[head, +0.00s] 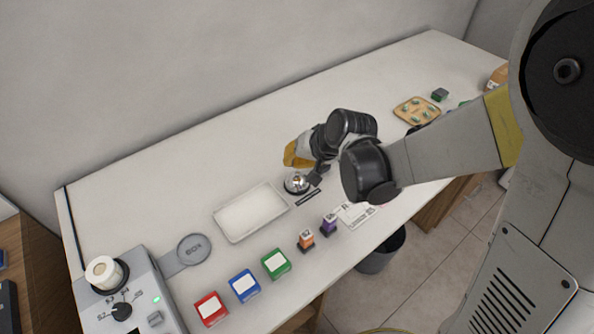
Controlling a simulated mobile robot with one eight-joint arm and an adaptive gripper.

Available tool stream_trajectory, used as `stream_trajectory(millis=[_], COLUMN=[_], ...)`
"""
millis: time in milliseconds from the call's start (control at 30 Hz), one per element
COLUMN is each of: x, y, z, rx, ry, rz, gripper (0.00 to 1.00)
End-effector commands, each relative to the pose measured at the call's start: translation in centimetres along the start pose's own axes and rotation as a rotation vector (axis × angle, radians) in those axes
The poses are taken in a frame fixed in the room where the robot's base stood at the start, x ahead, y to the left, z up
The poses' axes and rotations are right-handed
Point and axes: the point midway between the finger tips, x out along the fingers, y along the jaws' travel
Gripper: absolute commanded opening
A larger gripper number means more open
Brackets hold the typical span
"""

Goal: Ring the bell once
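The bell (297,184) is a small shiny silver dome on a dark base. It stands on the white counter (150,200), just right of a white tray. My gripper (316,178) is over the right side of the bell, with its dark fingers pointing down close to the dome. From this angle I cannot tell whether they touch it. The fingers overlap in the view, so their opening is hidden. Nothing is seen held in them.
The shallow white tray (238,237) lies left of the bell. Red (210,308), blue (244,286) and green (275,263) boxes line the front edge, with orange (306,240) and purple (328,224) stamps. A wooden board (408,106) lies behind right. The counter's back left is clear.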

Motion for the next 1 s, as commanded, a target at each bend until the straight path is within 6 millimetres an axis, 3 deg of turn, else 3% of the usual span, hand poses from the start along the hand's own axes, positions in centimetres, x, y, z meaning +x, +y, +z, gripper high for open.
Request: stream_trajectory(millis=[1000], x=[0.90], y=[0.48], z=[0.48], rx=[0.000], ry=[0.000], rz=[0.000], gripper=[0.00])
